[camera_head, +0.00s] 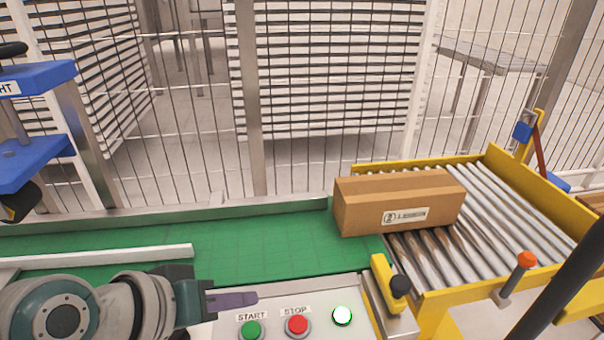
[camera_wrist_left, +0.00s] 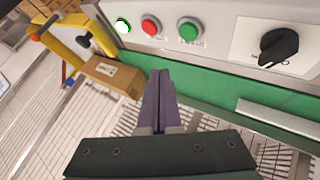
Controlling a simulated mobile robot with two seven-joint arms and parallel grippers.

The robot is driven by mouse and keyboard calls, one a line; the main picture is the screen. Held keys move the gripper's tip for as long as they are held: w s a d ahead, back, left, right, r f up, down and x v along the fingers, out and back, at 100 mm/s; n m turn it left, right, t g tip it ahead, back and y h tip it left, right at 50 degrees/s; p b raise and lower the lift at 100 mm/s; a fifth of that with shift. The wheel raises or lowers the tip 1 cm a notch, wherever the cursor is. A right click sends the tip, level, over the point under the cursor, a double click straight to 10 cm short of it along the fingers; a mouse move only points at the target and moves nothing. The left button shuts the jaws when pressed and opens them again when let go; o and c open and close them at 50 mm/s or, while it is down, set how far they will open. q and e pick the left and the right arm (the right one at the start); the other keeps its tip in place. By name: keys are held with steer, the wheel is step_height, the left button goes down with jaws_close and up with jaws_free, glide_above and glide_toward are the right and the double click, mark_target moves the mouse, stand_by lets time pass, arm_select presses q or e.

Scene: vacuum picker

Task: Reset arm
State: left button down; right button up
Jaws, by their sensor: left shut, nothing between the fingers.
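My left gripper (camera_head: 238,299) comes in from the lower left of the head view, in front of the green conveyor belt (camera_head: 250,243). Its purple-grey fingers are together and empty, just left of the control panel's buttons. In the left wrist view the closed fingers (camera_wrist_left: 159,90) point toward the panel (camera_wrist_left: 222,40). The panel carries a green START button (camera_head: 250,330), a red STOP button (camera_head: 297,325) and a lit white-green lamp (camera_head: 342,315). The fingertips look apart from the buttons. My right gripper is not in view.
A cardboard box (camera_head: 370,205) sits where the belt meets the yellow-framed roller conveyor (camera_head: 510,215). A wire fence (camera_head: 200,150) runs behind the belt. A black rotary knob (camera_wrist_left: 280,46) shows in the wrist view. A blue object (camera_head: 35,80) stands at the left.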

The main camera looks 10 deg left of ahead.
arm_select(q)
steer(key=s+a+r+m+g+y+p, duration=0.2)
steer(key=s+a+r+p, duration=0.1)
steer(key=s+r+p, duration=0.85)
steer(key=s+a+r+m+g+y+p, duration=0.3)
steer(key=s+r+p, duration=0.5)
steer(key=r, duration=0.7)
steer(key=w+p+v, duration=0.2)
steer(key=p+v, duration=0.9)
steer(key=w+r+p+v, duration=0.1)
steer(key=w+p+v, duration=0.2)
steer(key=p+v, duration=0.9)
steer(key=w+r+p+v, duration=0.1)
steer(key=w+p+v, duration=0.2)
steer(key=p+v, duration=0.8)
steer(key=shift+w+a+r+t+p, duration=0.2)
steer(key=shift+a+r+t+p, duration=0.15)
steer(key=shift+a+p, duration=0.3)
steer(key=shift+d+f, duration=0.1)
